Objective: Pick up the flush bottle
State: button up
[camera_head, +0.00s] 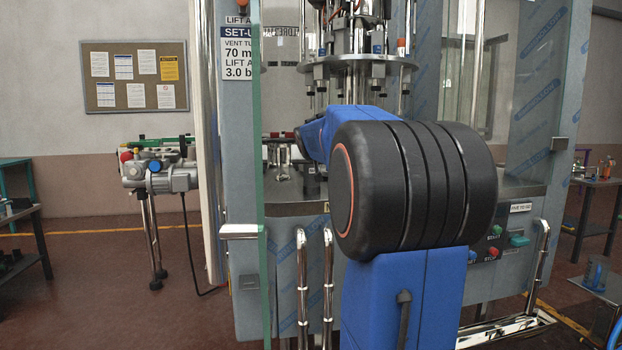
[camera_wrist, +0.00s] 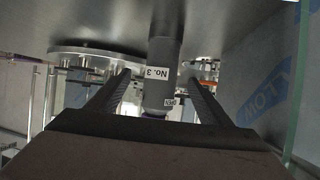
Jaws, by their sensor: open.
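A dark grey cylinder (camera_wrist: 164,55) with a white "No. 3" label and a smaller tag stands between my fingertips in the wrist view. It looks like the flush bottle, though I cannot be sure. That view is upside down, so the bottle appears to hang from the grey surface at the top. My gripper (camera_wrist: 160,78) is open, with a gap between each finger and the bottle. I cannot tell how deep the bottle sits between the fingers. In the head view, my blue and black arm hides the gripper and the bottle.
The filler's metal deck (camera_head: 290,209) lies behind a glass panel edge (camera_head: 264,270). A round plate (camera_head: 357,61) with nozzles hangs above. Film-wrapped panels (camera_wrist: 255,90) stand close to the right of my gripper. Chrome rails (camera_head: 328,285) rise in front.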

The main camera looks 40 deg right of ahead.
aim_at(312, 173)
jog(key=x, duration=1)
jog(key=shift+w+f, duration=0.2)
jog(key=shift+w, duration=0.1)
jog(key=shift+r, duration=0.1)
jog(key=c, duration=1.7)
